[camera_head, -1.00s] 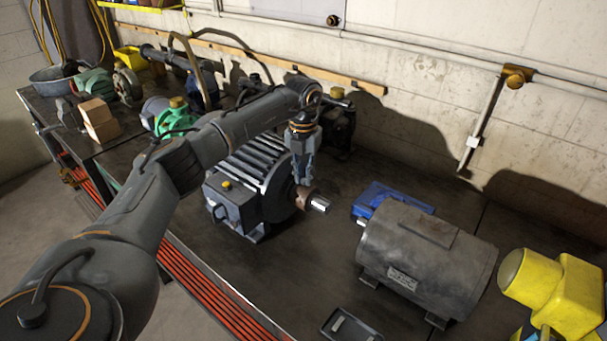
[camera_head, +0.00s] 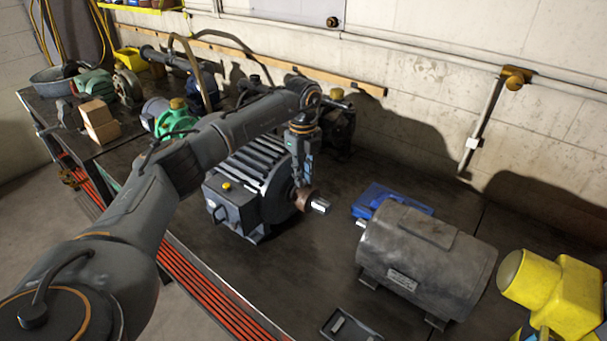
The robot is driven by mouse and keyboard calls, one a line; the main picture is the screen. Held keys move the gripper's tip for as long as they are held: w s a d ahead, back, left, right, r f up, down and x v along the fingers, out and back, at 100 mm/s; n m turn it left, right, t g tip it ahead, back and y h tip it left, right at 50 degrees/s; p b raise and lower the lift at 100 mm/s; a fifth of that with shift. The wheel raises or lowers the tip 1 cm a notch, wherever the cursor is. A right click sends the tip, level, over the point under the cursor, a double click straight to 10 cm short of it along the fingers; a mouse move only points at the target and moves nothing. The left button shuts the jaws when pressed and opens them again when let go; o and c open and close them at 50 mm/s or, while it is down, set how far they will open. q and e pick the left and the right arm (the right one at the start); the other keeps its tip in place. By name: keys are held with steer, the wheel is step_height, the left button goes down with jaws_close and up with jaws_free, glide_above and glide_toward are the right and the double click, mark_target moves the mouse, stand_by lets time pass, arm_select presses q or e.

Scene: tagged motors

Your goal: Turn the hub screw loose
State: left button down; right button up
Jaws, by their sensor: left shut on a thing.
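A dark grey finned motor (camera_head: 240,190) stands on the bench in the middle of the view, under my left arm. A brown hub (camera_head: 304,199) sits on its shaft, and the silver shaft end (camera_head: 321,206) sticks out to the right. My left gripper (camera_head: 303,184) points down at the top of the hub, with its fingertips close together. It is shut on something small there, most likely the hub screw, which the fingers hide. My right gripper is not in view.
A grey cylindrical motor (camera_head: 425,258) stands to the right, with a blue case (camera_head: 392,198) behind it. A yellow machine (camera_head: 555,290) is at the right edge. A small dark tray (camera_head: 350,326) lies in front. Bare bench lies between the two motors.

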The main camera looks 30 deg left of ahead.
arm_select(q)
steer(key=n, duration=0.3)
steer(key=shift+s+f+n, duration=0.1)
steer(key=shift+f+n, duration=0.05)
steer(key=shift+n, duration=0.25)
steer(key=n, duration=0.3)
steer(key=shift+n+p, duration=0.3)
steer(key=shift+p, duration=0.1)
steer(key=n, duration=0.3)
steer(key=shift+s+n, duration=0.1)
steer(key=shift+n, duration=0.2)
steer(key=shift+f+n+p, duration=0.1)
steer(key=shift+n+p, duration=0.5)
steer(key=shift+n, duration=1.3)
